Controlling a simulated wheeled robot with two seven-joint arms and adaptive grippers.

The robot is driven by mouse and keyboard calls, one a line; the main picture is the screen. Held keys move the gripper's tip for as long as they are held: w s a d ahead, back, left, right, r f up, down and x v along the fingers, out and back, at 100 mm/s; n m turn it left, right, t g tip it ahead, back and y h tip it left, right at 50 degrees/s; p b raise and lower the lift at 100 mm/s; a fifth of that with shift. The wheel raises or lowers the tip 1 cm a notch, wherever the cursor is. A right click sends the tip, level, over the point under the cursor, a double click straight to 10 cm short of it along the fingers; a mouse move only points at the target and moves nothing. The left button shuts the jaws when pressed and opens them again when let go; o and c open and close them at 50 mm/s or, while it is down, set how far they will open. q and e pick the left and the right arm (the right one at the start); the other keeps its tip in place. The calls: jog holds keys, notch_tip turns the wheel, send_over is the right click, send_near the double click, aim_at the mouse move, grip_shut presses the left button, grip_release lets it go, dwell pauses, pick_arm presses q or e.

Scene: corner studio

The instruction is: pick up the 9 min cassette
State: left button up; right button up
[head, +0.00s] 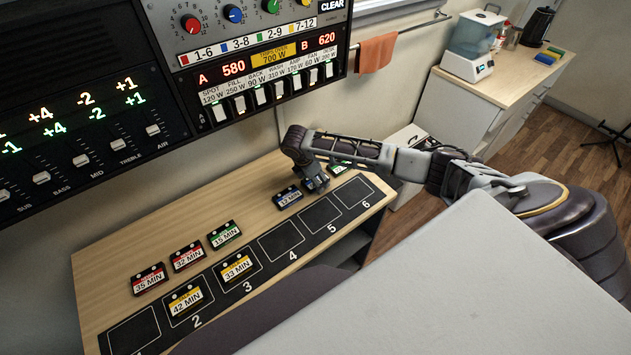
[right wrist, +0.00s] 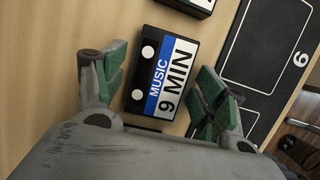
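The 9 min cassette (right wrist: 150,70) is black with a white and blue label reading MUSIC, lying flat on the wooden desk. In the right wrist view it lies between the two green-padded fingers of my open right gripper (right wrist: 160,92), with wood showing on both sides. In the head view my right gripper (head: 314,181) points down over the desk behind slots 5 and 6 and hides most or all of this cassette. My left gripper is not in view.
A blue-labelled 12 min cassette (head: 288,197) lies left of my right gripper, and a green-labelled one (head: 340,168) lies right. A black numbered slot strip (head: 281,241) runs along the front. The 42 min (head: 186,302) and 33 min (head: 237,268) cassettes sit on slots 2 and 3.

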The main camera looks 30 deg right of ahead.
jog(key=shift+s, duration=0.1)
jog(key=c, duration=0.8)
jog(key=shift+r+b, duration=0.1)
jog(key=shift+b, duration=0.5)
notch_tip(320, 180, up, 10)
jog(key=shift+r, duration=0.15)
